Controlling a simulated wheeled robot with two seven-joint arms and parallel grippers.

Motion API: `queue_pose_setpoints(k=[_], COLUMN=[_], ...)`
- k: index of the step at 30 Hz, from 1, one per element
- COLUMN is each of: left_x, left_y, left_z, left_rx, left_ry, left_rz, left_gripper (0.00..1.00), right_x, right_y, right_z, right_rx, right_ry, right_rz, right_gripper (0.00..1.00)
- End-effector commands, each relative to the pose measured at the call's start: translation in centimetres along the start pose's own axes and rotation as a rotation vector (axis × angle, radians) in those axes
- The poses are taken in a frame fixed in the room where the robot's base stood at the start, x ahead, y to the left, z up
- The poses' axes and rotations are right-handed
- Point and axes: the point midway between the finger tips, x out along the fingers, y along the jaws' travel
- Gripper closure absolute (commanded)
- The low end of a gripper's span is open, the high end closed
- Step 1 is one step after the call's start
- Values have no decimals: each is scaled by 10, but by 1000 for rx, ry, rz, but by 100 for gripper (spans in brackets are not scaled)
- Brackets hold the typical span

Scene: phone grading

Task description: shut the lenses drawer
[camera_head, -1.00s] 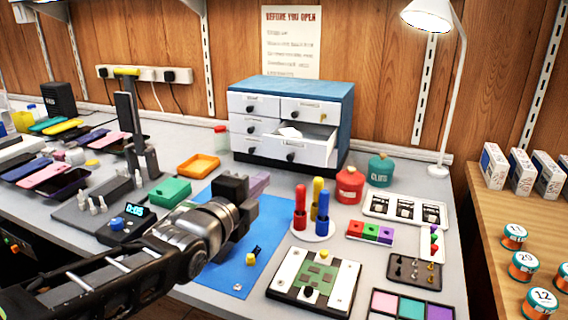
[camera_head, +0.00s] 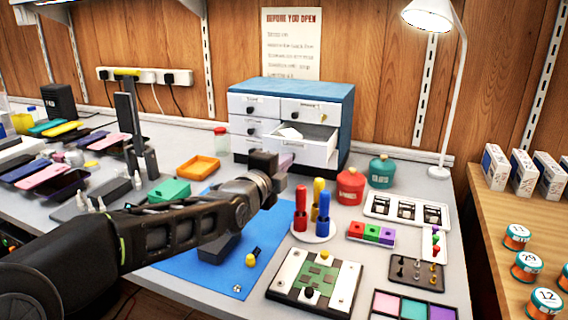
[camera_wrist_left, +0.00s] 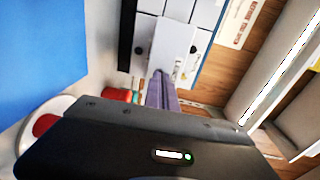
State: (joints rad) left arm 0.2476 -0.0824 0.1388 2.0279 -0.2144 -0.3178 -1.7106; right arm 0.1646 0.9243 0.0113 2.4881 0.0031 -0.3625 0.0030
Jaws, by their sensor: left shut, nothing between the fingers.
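The drawer cabinet (camera_head: 300,88) has a blue top and white-fronted drawers with dark knobs. One drawer at its right, the open drawer (camera_head: 314,153), is pulled out with a pale item (camera_head: 290,133) inside. My left gripper (camera_head: 286,160) is shut and empty, right in front of that drawer's face, near its knob. In the left wrist view, the purple fingers (camera_wrist_left: 162,82) point at the white drawer front (camera_wrist_left: 176,45), whose label is only partly legible. I cannot tell whether the fingertips touch it. My right gripper is not in view.
A cup of red, yellow and blue screwdriver-like tools (camera_head: 320,210) stands right of my left arm. An orange tray (camera_head: 198,169) and a green box (camera_head: 169,191) lie left of the gripper.

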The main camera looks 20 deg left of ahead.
Motion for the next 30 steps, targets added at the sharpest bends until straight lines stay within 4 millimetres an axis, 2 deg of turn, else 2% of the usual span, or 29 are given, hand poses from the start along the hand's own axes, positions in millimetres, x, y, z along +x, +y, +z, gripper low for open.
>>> queue_pose_setpoints(k=[5, 8, 11, 18, 21, 24, 30], left_x=[2, 13, 33, 98, 118, 128, 130], left_y=[-1, -2, -4, -10, -12, -10, -12], left_z=[0, 0, 1, 3, 4, 4, 6], left_rx=[0, -2, -2, -2, -1, -1, 1], left_ry=[0, 1, 2, 2, 1, 0, -1], left_rz=[0, 2, 3, 3, 1, 2, -4], left_gripper=[100, 100, 100, 100, 100, 100, 100], right_x=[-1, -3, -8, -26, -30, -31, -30], right_y=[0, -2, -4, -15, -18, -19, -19], right_z=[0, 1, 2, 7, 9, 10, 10], right_rx=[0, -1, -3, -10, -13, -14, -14], right_ry=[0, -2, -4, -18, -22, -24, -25], right_rz=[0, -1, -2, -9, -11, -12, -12], right_gripper=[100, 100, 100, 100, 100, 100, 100])
